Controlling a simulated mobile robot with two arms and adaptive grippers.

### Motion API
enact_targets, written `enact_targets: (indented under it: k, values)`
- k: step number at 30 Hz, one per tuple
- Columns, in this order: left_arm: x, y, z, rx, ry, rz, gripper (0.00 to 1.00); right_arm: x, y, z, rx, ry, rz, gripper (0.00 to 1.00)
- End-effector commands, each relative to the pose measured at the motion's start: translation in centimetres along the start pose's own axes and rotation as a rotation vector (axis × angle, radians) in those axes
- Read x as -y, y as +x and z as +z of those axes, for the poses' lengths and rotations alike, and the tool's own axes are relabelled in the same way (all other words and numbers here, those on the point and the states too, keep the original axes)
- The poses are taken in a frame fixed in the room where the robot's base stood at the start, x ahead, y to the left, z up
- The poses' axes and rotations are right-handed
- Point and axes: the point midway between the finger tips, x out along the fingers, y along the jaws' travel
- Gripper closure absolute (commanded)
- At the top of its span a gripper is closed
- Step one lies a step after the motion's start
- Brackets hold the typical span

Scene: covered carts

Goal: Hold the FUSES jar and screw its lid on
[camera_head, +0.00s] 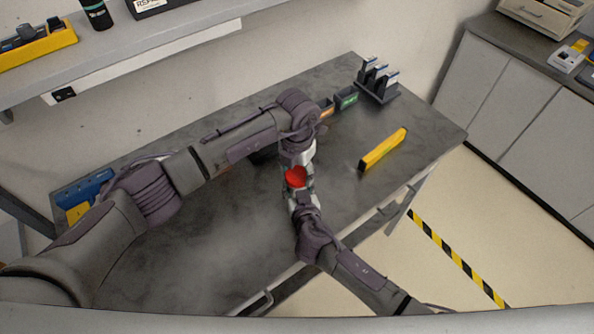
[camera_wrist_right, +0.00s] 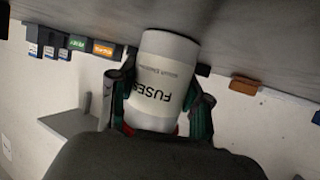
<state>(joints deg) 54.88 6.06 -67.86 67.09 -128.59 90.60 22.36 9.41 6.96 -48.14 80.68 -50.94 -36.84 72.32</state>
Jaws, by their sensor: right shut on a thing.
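The FUSES jar (camera_wrist_right: 158,82) is a white cylinder with dark lettering, upside down in the right wrist view. My right gripper (camera_wrist_right: 158,108) is shut around it, with green-padded fingers on both sides. The far end of the jar meets the grey table. A red strip shows at the end nearest the camera. In the head view the red lid (camera_head: 295,177) shows between my two grippers, above the worktable. My left gripper (camera_head: 298,156) is just behind the lid; its fingers are too small to judge. I cannot tell whether the lid is seated.
The grey worktable (camera_head: 210,255) has free room at the front left. A yellow tool (camera_head: 383,149) lies to the right. Small bins (camera_head: 346,99) and a dark rack (camera_head: 377,82) stand at the back right. Blue and yellow bins (camera_head: 86,190) sit at the left end.

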Motion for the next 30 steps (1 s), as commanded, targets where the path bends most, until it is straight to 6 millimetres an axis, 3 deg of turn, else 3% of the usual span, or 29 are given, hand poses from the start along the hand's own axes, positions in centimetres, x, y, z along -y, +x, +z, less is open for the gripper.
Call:
enact_targets:
  k: [1, 3, 9, 10, 15, 25, 30]
  values:
    - [0.0, 0.0, 0.0, 0.000, 0.000, 0.001, 0.71, 0.0, 0.0, 0.0, 0.000, 0.000, 0.000, 1.00]
    - [0.0, 0.0, 0.0, 0.000, 0.000, 0.001, 0.81, 0.0, 0.0, 0.0, 0.000, 0.000, 0.000, 1.00]
    - [0.0, 0.0, 0.0, 0.001, 0.010, 0.001, 0.81, 0.0, 0.0, 0.0, 0.000, 0.000, 0.000, 1.00]
    - [0.0, 0.0, 0.0, 0.001, 0.010, 0.001, 0.34, 0.0, 0.0, 0.0, 0.000, 0.000, 0.000, 1.00]
    - [0.0, 0.0, 0.0, 0.000, 0.010, 0.001, 0.10, 0.0, 0.0, 0.0, 0.000, 0.000, 0.000, 1.00]
    - [0.0, -0.2, 0.0, 0.001, 0.010, 0.001, 0.10, 0.0, 0.0, 0.0, 0.000, 0.000, 0.000, 1.00]
    - [-0.1, -2.2, 0.1, 0.005, 0.012, 0.002, 0.10, 0.0, 0.0, 0.0, 0.000, 0.000, 0.000, 1.00]
